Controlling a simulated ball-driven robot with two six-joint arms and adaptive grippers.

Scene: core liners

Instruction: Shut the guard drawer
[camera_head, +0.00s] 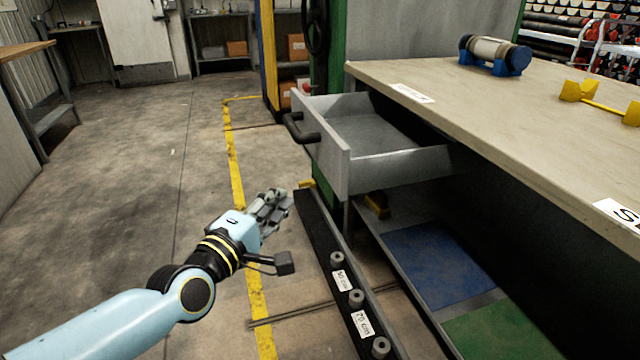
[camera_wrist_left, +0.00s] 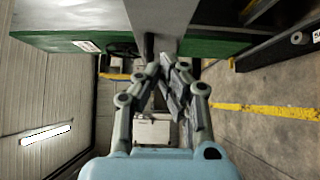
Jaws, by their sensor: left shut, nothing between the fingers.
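The guard drawer (camera_head: 336,156) is a grey metal drawer under the left end of the workbench. It stands pulled out, with its empty inside showing. Its black bar handle (camera_head: 301,130) is on the front panel, facing left. My left gripper (camera_head: 278,203) is shut and empty, in front of the drawer and lower in the picture, apart from the handle. Its fingers also show closed together in the left wrist view (camera_wrist_left: 167,68). A grey panel fills the top of that view; I cannot tell whether it is the drawer front. My right gripper is not in view.
The workbench top (camera_head: 480,110) holds a blue-ended cylinder (camera_head: 494,54) and a yellow stand (camera_head: 602,103). A dark rail with posts and labels (camera_head: 345,275) lies below the drawer, close to my left gripper. The concrete floor (camera_head: 130,170) to the left is clear.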

